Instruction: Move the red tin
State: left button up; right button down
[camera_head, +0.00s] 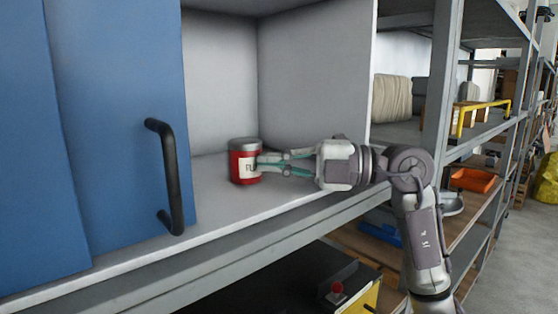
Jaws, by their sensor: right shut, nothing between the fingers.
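The red tin (238,165) stands upright on the light grey floor of the open cabinet, with a grey lid and a white label facing front right. My right gripper (265,164) reaches in from the right, with its fingertips close against the tin's right side. It is shut and empty. I cannot tell whether the fingertips touch the tin. They hide a little of its right edge. My left gripper is not in view.
A blue sliding door (115,120) with a black handle (172,180) covers the cabinet's left part. The cabinet's side wall (330,80) rises behind my right gripper. The cabinet floor around the tin is clear. Metal shelves with boxes stand to the right.

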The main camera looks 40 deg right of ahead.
jog(key=shift+w+r, duration=0.15)
jog(key=shift+w, duration=1.1)
